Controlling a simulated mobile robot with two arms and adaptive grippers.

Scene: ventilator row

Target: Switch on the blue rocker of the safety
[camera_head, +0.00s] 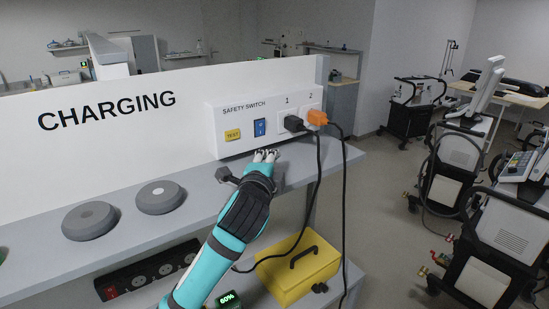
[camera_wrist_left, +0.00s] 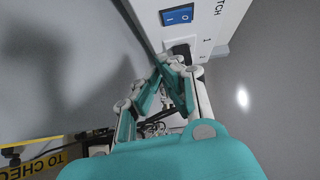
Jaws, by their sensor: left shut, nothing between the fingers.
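The safety switch box (camera_head: 222,151) is white and stands on the grey shelf against the CHARGING panel. Its blue rocker (camera_head: 260,127) sits between the yellow TEST button (camera_head: 233,135) and socket 1. In the left wrist view the blue rocker (camera_wrist_left: 178,15) shows its O and I marks near the top edge; I cannot tell which side is pressed. My left gripper (camera_head: 265,155) is shut and empty, just below and in front of the rocker, apart from it. Its fingertips (camera_wrist_left: 172,66) meet close to the box in the wrist view. My right gripper is not in view.
A black plug (camera_head: 294,124) and an orange plug (camera_head: 317,117) sit right of the rocker, their cables hanging down. Two grey round discs (camera_head: 90,220) (camera_head: 159,197) lie on the shelf at left. A yellow case (camera_head: 296,276) and a power strip (camera_head: 150,274) are below.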

